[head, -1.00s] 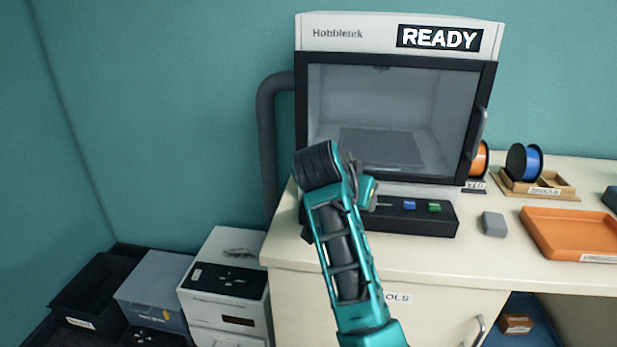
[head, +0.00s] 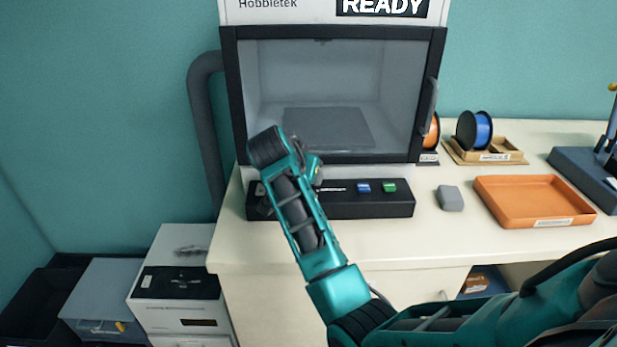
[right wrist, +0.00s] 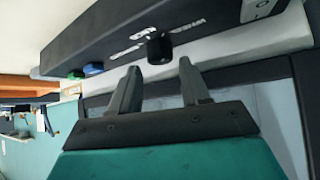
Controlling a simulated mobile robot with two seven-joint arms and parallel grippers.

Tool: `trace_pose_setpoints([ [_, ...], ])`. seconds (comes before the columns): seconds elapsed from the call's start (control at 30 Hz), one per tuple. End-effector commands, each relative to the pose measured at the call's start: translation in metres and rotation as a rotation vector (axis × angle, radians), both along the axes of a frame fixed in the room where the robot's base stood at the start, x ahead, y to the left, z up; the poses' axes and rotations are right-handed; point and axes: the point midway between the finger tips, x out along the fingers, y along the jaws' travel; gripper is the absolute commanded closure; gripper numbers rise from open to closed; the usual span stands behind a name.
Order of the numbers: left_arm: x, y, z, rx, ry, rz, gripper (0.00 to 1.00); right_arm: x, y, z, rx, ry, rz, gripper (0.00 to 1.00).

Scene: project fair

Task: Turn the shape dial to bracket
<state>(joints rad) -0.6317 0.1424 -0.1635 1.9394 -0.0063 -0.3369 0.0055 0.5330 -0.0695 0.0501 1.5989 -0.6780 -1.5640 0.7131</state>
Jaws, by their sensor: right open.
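The shape dial is a small black knob (right wrist: 159,47) on the black control panel (right wrist: 110,36) below the printer window, beside small white lettering too blurred to read. My right gripper (right wrist: 155,67) is open in the right wrist view. Its two grey fingers point at the panel, with the knob just beyond and between the tips; I cannot tell whether they touch it. In the head view the panel (head: 345,206) stands at the counter's left front. My right arm covers its left part, hiding the dial. My left gripper is not in view.
The panel has a blue button (head: 364,188) and a green button (head: 390,187). The Hobbletek printer's screen (head: 382,6) reads READY. A grey block (head: 450,198), an orange tray (head: 533,217) and a blue spool (head: 474,131) lie to the right. Boxes stand on the floor at left.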

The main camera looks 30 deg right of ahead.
Motion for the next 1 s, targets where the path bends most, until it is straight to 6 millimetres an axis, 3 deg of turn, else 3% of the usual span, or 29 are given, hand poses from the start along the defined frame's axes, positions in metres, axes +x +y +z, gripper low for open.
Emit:
trace_pose_setpoints([
  [0.23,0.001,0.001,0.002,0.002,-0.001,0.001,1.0,0.013,-0.018,-0.021,-0.001,-0.001,0.0,0.54],
  [0.6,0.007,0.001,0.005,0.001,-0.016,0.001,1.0,0.015,-0.021,-0.025,0.0,-0.002,-0.001,0.54],
  [1.0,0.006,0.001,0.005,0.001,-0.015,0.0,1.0,0.015,-0.02,-0.025,0.0,-0.002,-0.001,0.92],
])
